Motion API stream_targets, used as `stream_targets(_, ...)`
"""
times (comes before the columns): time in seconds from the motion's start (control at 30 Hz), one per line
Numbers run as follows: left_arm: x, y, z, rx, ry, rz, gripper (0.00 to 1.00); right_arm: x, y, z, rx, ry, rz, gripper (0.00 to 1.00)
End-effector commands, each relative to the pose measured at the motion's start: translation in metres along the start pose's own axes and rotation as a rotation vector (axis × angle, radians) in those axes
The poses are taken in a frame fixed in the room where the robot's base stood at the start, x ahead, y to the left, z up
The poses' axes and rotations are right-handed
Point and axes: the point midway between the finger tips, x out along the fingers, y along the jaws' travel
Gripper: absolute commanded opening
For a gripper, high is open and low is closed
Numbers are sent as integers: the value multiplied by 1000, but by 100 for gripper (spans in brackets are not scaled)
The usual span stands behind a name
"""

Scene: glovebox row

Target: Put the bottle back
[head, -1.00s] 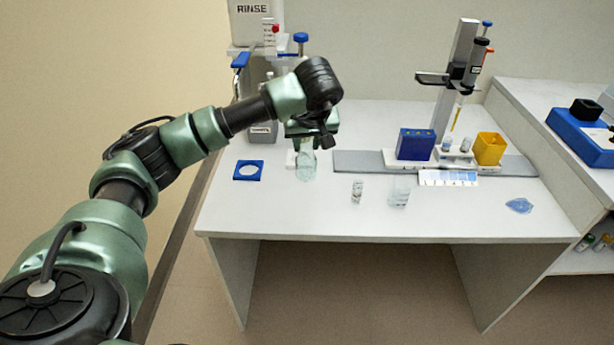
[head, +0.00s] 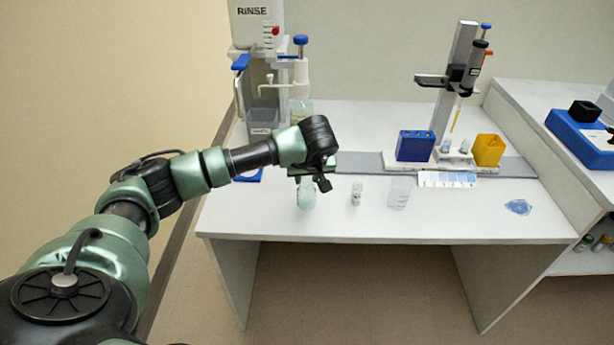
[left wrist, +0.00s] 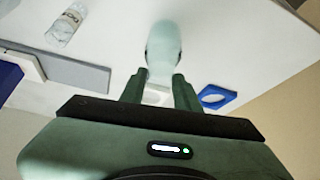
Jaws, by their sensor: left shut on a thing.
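My left gripper (head: 308,178) is shut on a pale, translucent green bottle (head: 306,196), which shows below it over the left front of the white table. In the left wrist view the bottle (left wrist: 162,52) sits between the two fingers (left wrist: 158,85). I cannot tell whether its base touches the table. A blue square ring (head: 248,176) lies left of the gripper, partly hidden by my arm; it also shows in the left wrist view (left wrist: 216,97). A white square piece (left wrist: 157,96) shows between the fingers there. My right gripper is out of view.
Behind are a blue-capped dispenser (head: 301,78), a blue rack (head: 415,146) and a yellow box (head: 488,149). A crumpled blue piece (head: 518,207) lies at right. The front right is mostly clear.

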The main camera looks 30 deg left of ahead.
Motion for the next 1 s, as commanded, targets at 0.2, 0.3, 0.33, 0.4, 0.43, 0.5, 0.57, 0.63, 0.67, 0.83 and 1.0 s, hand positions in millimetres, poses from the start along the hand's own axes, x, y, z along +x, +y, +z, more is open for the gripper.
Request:
stream_targets(0.2, 2, 0, 1, 0, 0, 0, 53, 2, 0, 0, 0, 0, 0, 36)
stream_targets(0.3, 2, 0, 1, 0, 0, 0, 53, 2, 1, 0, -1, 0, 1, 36)
stream_targets(0.33, 2, 0, 1, 0, 0, 0, 53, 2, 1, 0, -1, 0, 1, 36)
stream_targets(0.4, 2, 0, 1, 0, -1, 0, 53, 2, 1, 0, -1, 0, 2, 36)
stream_targets(0.43, 2, 0, 1, 0, -1, 0, 53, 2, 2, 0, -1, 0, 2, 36)
stream_targets(0.5, 1, 0, 1, 0, -1, 0, 53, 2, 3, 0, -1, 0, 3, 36)
stream_targets(0.57, -1, 0, 0, 0, 0, 0, 53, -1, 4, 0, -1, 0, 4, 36)
stream_targets(0.63, -6, 0, -1, 1, 1, 1, 53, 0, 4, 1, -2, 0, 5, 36)
stream_targets(0.67, -9, 1, -1, 1, 1, 2, 53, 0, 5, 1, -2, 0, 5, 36)
stream_targets(0.83, -42, 1, -1, 1, 2, 5, 53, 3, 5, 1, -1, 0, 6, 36)
stream_targets(1.0, -79, 1, -1, 1, 3, 5, 53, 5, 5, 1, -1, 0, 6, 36)
